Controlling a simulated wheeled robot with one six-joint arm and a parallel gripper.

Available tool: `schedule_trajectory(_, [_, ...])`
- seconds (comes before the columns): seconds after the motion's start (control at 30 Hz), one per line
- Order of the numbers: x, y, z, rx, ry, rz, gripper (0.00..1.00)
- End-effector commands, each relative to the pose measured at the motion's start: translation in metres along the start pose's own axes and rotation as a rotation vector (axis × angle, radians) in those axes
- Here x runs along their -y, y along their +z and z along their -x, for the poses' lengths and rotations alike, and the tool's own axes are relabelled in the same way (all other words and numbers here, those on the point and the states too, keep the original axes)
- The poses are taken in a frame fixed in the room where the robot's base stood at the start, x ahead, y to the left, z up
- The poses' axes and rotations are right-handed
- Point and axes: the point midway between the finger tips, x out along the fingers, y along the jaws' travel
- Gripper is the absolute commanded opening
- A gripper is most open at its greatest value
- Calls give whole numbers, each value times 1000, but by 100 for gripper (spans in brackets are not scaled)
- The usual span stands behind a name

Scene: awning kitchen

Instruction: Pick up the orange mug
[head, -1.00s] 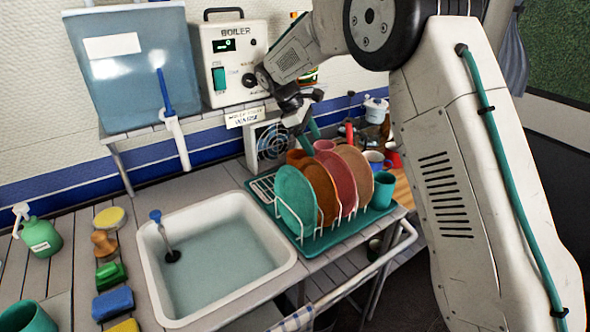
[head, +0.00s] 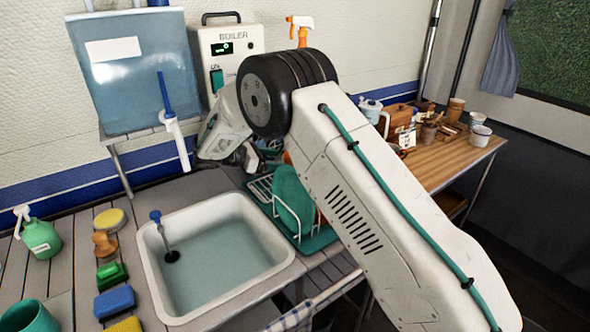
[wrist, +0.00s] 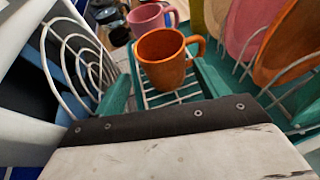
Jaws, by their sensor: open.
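The orange mug (wrist: 162,62) stands upright on the white wire of the dish rack (wrist: 180,97) in the wrist view, its handle to the right. My gripper (wrist: 161,76) is open, with one teal finger on each side of the mug as seen from the wrist. I cannot tell whether the fingers touch it or how deep it sits between them. In the head view my arm covers most of the rack and hides my fingertips. A teal plate (head: 292,196) stands in the rack there.
A pink mug (wrist: 150,18) is just beyond the orange one. Orange and pink plates (wrist: 285,45) stand close on the right. A round white wire grille (wrist: 75,60) is close on the left. The sink (head: 212,258) lies left of the rack.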

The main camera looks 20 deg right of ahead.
Motion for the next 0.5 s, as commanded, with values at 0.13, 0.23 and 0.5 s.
schedule_trajectory(0.13, [1, -2, -13, -1, 0, 2, 73])
schedule_trajectory(0.23, [3, -4, -29, -1, -3, 2, 73])
schedule_trajectory(0.5, [3, -5, -52, -2, 1, 0, 73])
